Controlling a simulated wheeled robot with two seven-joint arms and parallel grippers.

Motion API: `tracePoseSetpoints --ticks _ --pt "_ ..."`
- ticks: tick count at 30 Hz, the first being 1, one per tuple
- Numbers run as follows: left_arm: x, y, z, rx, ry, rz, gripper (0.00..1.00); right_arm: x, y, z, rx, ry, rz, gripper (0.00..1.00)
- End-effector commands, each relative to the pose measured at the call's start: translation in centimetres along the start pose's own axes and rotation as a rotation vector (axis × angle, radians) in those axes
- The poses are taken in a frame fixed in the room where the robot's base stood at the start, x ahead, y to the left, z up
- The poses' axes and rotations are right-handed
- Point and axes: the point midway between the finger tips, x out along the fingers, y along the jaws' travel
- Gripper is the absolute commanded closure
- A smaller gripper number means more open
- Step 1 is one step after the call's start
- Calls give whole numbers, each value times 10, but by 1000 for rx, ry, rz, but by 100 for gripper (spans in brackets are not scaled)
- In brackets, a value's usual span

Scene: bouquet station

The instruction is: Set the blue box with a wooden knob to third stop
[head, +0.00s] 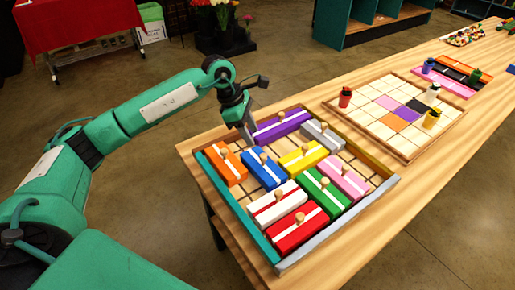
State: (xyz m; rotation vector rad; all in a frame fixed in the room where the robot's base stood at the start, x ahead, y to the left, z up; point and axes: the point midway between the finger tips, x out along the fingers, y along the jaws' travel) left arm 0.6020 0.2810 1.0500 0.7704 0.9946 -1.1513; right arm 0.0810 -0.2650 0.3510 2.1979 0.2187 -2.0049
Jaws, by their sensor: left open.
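The blue box (265,172) with a white stripe and a wooden knob lies in a shallow wooden tray (232,215) on the table. It sits between the orange box (226,165) and the yellow box (303,157), with the purple box (279,128) behind it and the white box (277,204) in front. My left gripper (247,133) points down above the tray's back left part, behind the blue box and beside the purple box's left end. It is open and apart from the blue knob. No stop marks can be made out. My right gripper is out of view.
Grey (321,135), green (322,190), pink (343,179) and red (297,229) boxes with knobs crowd the tray. A gridded board (392,112) with small potted pieces stands further right on the table (420,196). Bare tray floor shows at the right and around the blue box.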

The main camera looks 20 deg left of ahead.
Motion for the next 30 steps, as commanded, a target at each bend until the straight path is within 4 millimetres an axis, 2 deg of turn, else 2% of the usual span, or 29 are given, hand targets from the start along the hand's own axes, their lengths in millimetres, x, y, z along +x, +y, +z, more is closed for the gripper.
tracePoseSetpoints --ticks 3,9,30 --pt "-22 0 -1 1 0 4 57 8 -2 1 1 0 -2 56" --pt "-44 0 0 0 -1 1 57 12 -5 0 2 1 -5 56" --pt "-48 0 0 0 0 -1 57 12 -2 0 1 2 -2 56"
